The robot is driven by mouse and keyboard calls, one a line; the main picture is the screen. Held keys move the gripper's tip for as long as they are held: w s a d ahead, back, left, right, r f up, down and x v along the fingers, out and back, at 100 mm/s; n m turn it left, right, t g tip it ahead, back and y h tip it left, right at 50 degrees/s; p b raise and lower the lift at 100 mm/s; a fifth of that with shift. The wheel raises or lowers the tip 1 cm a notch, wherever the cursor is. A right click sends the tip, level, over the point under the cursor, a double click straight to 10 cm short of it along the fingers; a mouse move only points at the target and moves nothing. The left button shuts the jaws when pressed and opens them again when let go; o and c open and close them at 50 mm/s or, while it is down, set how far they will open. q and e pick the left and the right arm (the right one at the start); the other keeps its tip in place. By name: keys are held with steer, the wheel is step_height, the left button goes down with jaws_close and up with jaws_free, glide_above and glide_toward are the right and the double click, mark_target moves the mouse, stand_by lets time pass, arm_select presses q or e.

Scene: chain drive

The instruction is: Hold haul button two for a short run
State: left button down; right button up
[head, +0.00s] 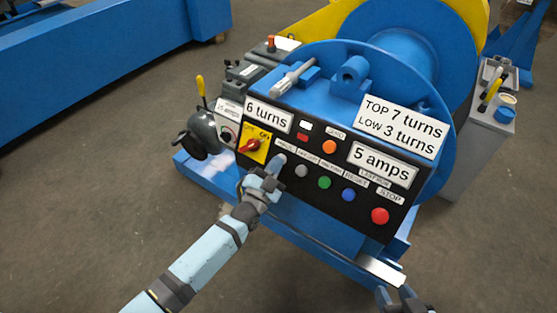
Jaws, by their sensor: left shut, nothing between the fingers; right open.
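A black control panel (290,190) on the blue winch carries a row of buttons with small labels that I cannot read for sure. I see a grey button (302,171), a green button (324,182), a blue button (348,194) and a red stop button (380,216). I cannot tell which is haul button two. My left gripper (277,162) is shut and empty at the left end of this row, left of the grey button. It hides what lies behind it, and contact is unclear. My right gripper (403,296) is open and empty at the bottom edge, below the panel.
A yellow switch plate with a red knob (252,146) is left of my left gripper. An orange lamp or button (329,147) sits above the row. Signs read "6 turns", "5 amps" and "TOP 7 turns LOW 3 turns". A grey cabinet (473,150) stands right; front floor is clear.

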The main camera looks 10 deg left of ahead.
arm_select(q)
steer(key=shift+s, duration=0.1)
steer(key=shift+s+a+r+p, duration=0.15)
steer(key=shift+s+r+p, duration=0.05)
steer(key=shift+s+p, duration=0.2)
steer(key=shift+s+a+r+p, duration=0.15)
steer(key=shift+s+p, duration=0.15)
steer(key=shift+p, duration=0.15)
steer(key=s+p, duration=0.1)
steer(key=s+a+r+p, duration=0.1)
steer(key=p, duration=0.1)
steer(key=s+r+p, duration=0.1)
steer(key=s, duration=0.1)
steer(key=shift+s+a+r, duration=0.1)
steer(key=shift+a+r, duration=0.05)
steer(key=shift+a, duration=0.1)
stand_by(0.5)
